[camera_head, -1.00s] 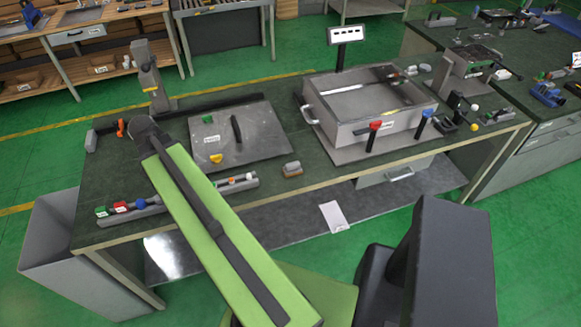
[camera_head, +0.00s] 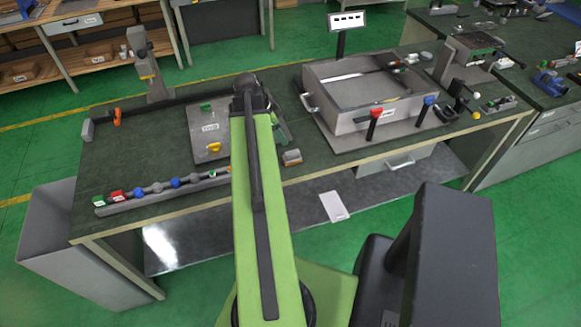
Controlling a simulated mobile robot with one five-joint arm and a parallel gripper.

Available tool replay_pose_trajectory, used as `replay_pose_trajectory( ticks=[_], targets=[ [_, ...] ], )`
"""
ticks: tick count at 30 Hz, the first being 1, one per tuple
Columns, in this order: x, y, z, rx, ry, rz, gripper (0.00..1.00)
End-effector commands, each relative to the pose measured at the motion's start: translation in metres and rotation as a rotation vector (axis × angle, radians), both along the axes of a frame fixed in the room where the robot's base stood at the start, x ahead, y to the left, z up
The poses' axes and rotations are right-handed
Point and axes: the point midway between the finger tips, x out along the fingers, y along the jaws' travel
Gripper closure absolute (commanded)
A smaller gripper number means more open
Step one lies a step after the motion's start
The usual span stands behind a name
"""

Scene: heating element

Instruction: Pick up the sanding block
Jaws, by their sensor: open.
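A small block with a grey top and brownish body, which looks like the sanding block (camera_head: 292,157), lies on the workbench (camera_head: 140,140) near its front edge, just right of my arm. It stands apart from the large grey box to its right. My green arm reaches up the picture over the bench, and its dark joint is left of and beyond the block.
A grey plate (camera_head: 208,152) with coloured knobs lies left of my arm, partly covered by it. A long rail (camera_head: 205,184) with coloured pieces runs along the front edge. The large open box (camera_head: 350,133) with red and blue handles takes up the right.

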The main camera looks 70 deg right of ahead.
Motion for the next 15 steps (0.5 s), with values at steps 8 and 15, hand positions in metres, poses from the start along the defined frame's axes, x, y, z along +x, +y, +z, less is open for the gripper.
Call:
replay_pose_trajectory(
  ticks=[8,15],
  targets=[
    [-0.016,-0.014,-0.059,0.0,0.0,0.001,0.55],
    [-0.018,-0.015,-0.062,0.001,0.0,0.002,0.55]
  ],
)
